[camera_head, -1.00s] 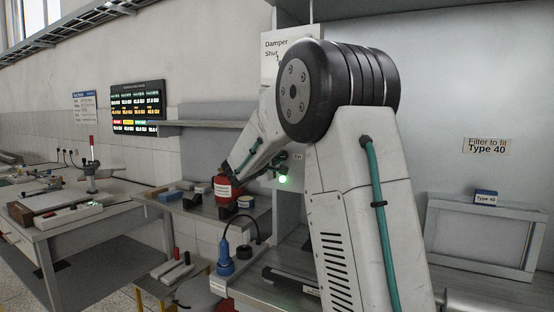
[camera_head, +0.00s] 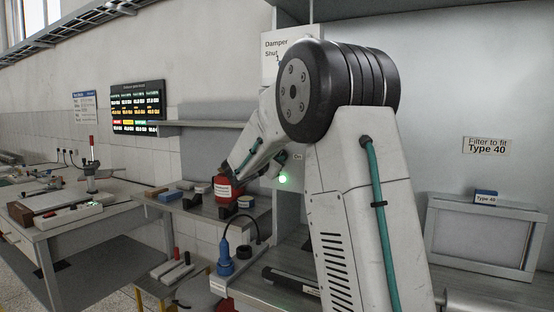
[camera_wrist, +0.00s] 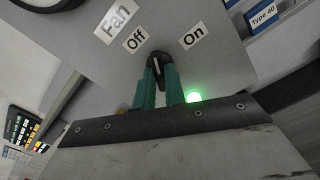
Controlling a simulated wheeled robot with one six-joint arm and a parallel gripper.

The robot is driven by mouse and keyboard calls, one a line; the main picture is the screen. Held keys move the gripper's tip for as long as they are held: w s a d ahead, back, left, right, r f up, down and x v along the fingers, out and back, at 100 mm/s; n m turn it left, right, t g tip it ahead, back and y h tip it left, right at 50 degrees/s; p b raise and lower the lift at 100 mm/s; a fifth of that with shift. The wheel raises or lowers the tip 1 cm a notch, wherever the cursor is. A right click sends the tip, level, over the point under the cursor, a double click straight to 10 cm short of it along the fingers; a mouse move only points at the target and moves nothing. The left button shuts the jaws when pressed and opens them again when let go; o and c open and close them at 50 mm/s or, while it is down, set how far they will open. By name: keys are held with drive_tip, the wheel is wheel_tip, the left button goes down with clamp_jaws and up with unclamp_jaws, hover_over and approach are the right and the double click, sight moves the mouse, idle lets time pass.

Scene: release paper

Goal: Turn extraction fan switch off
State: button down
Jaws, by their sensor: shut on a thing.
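The fan switch is a small black knob (camera_wrist: 157,57) with a pale mark, on a grey panel in the wrist view. An "Off" label (camera_wrist: 135,40) is at its upper left and an "On" label (camera_wrist: 193,36) at its upper right. A "Fan" label (camera_wrist: 116,20) is further up left. My gripper (camera_wrist: 159,72), with teal fingers, is shut on the knob from both sides. A green lamp (camera_wrist: 194,97) glows right of the fingers and also shows in the head view (camera_head: 282,179). The knob's exact pointing is hard to tell. My arm hides the knob in the head view.
A damper sign (camera_head: 282,48) hangs above the panel. A framed filter (camera_head: 484,236) stands at the right. Side benches hold several small items.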

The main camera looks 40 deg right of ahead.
drive_tip(key=n, duration=0.5)
drive_tip(key=shift+f+n, duration=0.1)
drive_tip(key=shift+n, duration=0.3)
idle(0.4)
drive_tip(key=c, duration=1.5)
unclamp_jaws()
drive_tip(key=shift+o, duration=0.2)
drive_tip(key=v, duration=0.7)
drive_tip(key=shift+s+a, duration=0.15)
drive_tip(key=shift+a, duration=0.25)
